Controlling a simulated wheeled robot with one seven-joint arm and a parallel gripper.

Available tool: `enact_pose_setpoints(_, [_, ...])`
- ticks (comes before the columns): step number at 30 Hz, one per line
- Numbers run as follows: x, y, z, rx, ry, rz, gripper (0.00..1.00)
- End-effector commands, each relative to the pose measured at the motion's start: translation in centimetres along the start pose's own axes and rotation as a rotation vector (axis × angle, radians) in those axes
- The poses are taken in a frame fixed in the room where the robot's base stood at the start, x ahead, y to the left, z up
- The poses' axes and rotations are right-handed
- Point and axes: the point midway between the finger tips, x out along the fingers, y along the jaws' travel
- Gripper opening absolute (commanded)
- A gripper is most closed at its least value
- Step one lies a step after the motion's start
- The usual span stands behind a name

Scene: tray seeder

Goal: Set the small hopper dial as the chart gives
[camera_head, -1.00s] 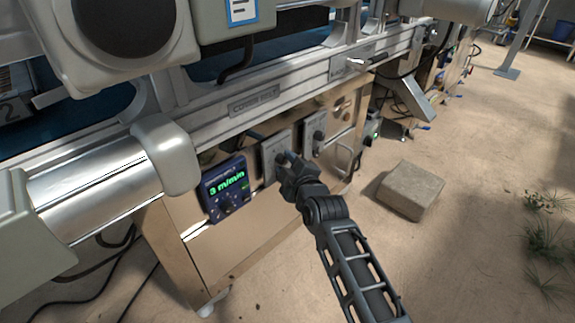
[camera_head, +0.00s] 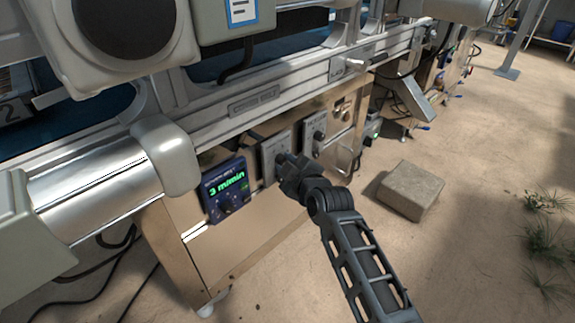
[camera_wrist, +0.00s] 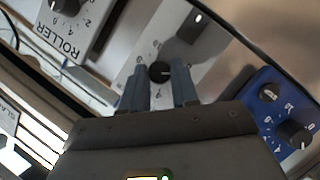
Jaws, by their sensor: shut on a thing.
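The blue box (camera_head: 224,190) reads "3 m/min" and has black knobs. A second grey plate (camera_head: 313,137) with a dial is marked ROLLER in the wrist view (camera_wrist: 80,22). A stone block (camera_head: 410,190) lies on the floor to the right.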

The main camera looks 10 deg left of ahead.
Motion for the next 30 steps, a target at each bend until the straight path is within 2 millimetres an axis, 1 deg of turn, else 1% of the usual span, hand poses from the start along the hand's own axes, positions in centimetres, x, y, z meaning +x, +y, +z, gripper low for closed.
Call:
enact_pose_setpoints(12, [0.08,0.45,0.09,0.343,-0.018,-0.170,0.00])
enact_pose_setpoints(18, [0.10,0.54,0.17,0.481,-0.026,-0.240,0.00])
enact_pose_setpoints(24, [0.12,0.63,0.24,0.582,-0.033,-0.290,0.00])
enact_pose_setpoints(30, [0.12,0.68,0.21,0.639,-0.035,-0.319,0.00])
